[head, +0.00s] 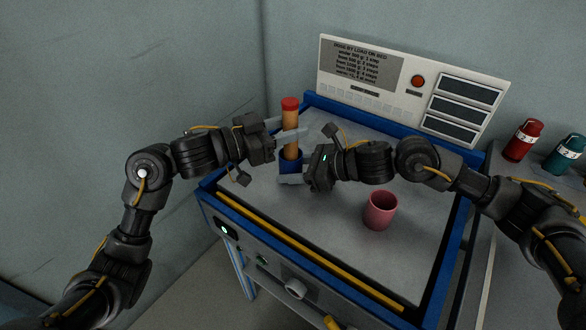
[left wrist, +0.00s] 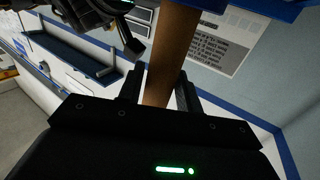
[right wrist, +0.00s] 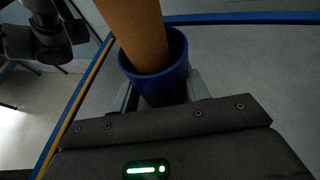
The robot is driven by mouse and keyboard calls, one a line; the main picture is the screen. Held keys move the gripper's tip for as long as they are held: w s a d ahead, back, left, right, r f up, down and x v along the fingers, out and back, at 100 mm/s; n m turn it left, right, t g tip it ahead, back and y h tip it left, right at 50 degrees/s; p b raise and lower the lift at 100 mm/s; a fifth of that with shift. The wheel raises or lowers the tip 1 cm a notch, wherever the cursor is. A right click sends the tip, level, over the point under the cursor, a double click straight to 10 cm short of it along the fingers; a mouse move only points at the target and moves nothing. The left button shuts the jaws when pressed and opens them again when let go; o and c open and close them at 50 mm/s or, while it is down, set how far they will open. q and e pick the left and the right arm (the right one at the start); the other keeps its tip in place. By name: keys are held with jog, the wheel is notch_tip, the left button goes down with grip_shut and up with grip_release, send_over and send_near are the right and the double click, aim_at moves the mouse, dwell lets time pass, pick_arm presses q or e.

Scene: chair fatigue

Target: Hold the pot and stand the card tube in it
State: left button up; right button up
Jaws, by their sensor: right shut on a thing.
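The tan card tube (head: 290,120) with a red cap (head: 290,103) stands nearly upright with its lower end inside the blue pot (head: 291,166). In the right wrist view the tube (right wrist: 138,35) leans toward the rim of the pot (right wrist: 165,88); its foot is hidden. My right gripper (head: 291,178) is shut on the pot at the bed's back left. My left gripper (head: 283,130) is around the tube, above the pot. Its fingers stand either side of the tube (left wrist: 168,70) in the left wrist view and look slightly apart from it.
A pink cup (head: 380,210) stands on the grey bed, right of the pot. A panel (head: 410,85) with a red button stands behind the blue-framed bed. Red (head: 523,140) and teal (head: 564,154) bottles stand at the right. The bed's front middle is clear.

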pick_arm(q)
jog(key=o, duration=0.4)
jog(key=shift+c, duration=0.2)
pick_arm(e)
jog(key=shift+f, duration=0.15)
pick_arm(q)
jog(key=v, duration=1.2)
jog(key=shift+s, duration=0.15)
pick_arm(e)
jog(key=o, duration=1.1)
jog(key=shift+c, duration=0.2)
jog(key=v, duration=1.2)
